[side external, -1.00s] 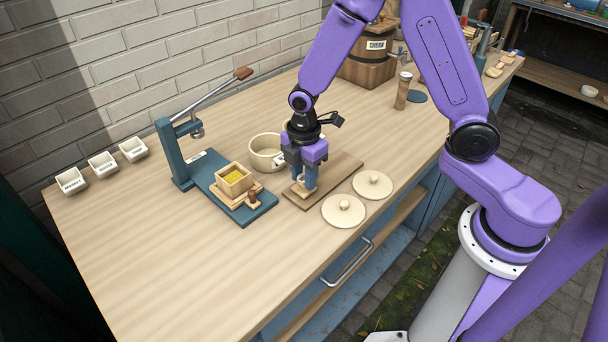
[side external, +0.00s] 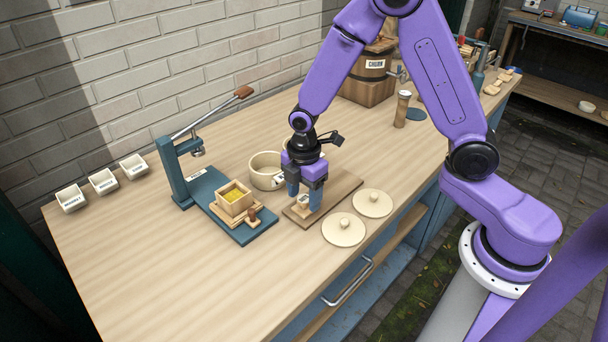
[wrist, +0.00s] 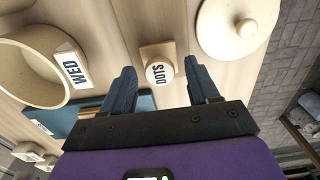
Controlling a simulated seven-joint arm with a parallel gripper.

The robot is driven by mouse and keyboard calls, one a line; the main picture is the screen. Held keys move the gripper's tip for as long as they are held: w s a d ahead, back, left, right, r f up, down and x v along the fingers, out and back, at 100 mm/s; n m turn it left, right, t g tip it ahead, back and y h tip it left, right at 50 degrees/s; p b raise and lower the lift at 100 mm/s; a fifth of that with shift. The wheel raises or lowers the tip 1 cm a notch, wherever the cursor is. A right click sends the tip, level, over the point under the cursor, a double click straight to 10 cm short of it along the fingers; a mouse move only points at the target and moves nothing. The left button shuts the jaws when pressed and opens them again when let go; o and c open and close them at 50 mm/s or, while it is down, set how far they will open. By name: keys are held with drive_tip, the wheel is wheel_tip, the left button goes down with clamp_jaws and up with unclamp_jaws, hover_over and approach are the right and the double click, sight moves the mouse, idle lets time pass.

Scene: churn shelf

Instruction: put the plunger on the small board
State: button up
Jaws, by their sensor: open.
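A small pale wooden piece marked DOTS, which looks like the plunger, sits upright on the brown small board (side external: 343,186). It shows in the side view (side external: 303,203) and in the wrist view (wrist: 160,71), with a round top over a square base. My gripper (side external: 304,197) is open low over the board, its blue fingers on either side of the piece with gaps. In the wrist view my gripper (wrist: 160,85) shows both fingertips apart and the piece just beyond, centred between them. The fingers partly hide the piece in the side view.
Two round lids (side external: 343,229) lie close at the board's front right. A round crock (side external: 266,170) stands just behind the board. A teal press (side external: 243,232) with a square box (side external: 234,199) is to the left. The table's left front is clear.

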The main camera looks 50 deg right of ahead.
sight(304, 198)
wheel_tip(304, 198, up, 12)
drive_tip(key=s+d+r+m, duration=0.1)
drive_tip(key=s+d+m, duration=0.1)
drive_tip(key=s, duration=1)
drive_tip(key=s+d+r+m, duration=0.1)
drive_tip(key=s+d+m, duration=0.1)
drive_tip(key=s, duration=1)
drive_tip(key=shift+d+r+m, duration=0.2)
drive_tip(key=shift+d+m, duration=0.05)
drive_tip(key=shift+m, duration=0.45)
